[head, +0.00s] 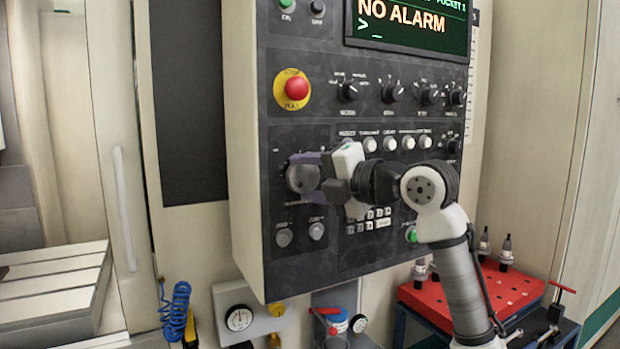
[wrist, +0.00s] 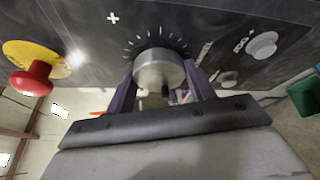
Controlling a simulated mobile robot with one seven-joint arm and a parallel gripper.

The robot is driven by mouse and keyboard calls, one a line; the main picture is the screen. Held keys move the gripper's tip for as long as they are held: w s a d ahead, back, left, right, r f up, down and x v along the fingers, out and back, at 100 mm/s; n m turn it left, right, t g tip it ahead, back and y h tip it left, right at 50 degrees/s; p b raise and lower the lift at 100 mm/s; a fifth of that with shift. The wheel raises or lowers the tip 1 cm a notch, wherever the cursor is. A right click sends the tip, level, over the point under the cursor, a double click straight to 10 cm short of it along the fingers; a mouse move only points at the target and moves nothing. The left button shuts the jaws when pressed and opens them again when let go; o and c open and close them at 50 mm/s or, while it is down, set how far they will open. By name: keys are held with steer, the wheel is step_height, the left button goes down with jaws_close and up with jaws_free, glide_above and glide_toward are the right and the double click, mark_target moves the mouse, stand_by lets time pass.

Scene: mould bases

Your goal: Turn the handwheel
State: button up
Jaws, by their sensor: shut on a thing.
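The handwheel (head: 302,177) is a round grey knob on the dark control panel, below and left of a row of white buttons. In the wrist view the handwheel (wrist: 159,66) has a ring of tick marks around it and a "+" to its upper left. My gripper (head: 310,172) reaches it from the right. The purple fingers of my gripper (wrist: 162,84) are shut on the two sides of the knob. In the head view the fingers hide part of its edge. I cannot make out a pointer mark on the knob.
A red emergency stop button (head: 296,88) on a yellow disc sits above the handwheel. A display (head: 410,22) reads "NO ALARM". A red tool tray (head: 480,298) stands at lower right.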

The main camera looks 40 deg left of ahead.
steer(key=o, duration=1)
steer(key=shift+c, duration=0.2)
steer(key=d+r+b, duration=0.1)
steer(key=d+b, duration=0.2)
steer(key=d, duration=1)
steer(key=shift+d, duration=0.4)
steer(key=shift+r, duration=0.1)
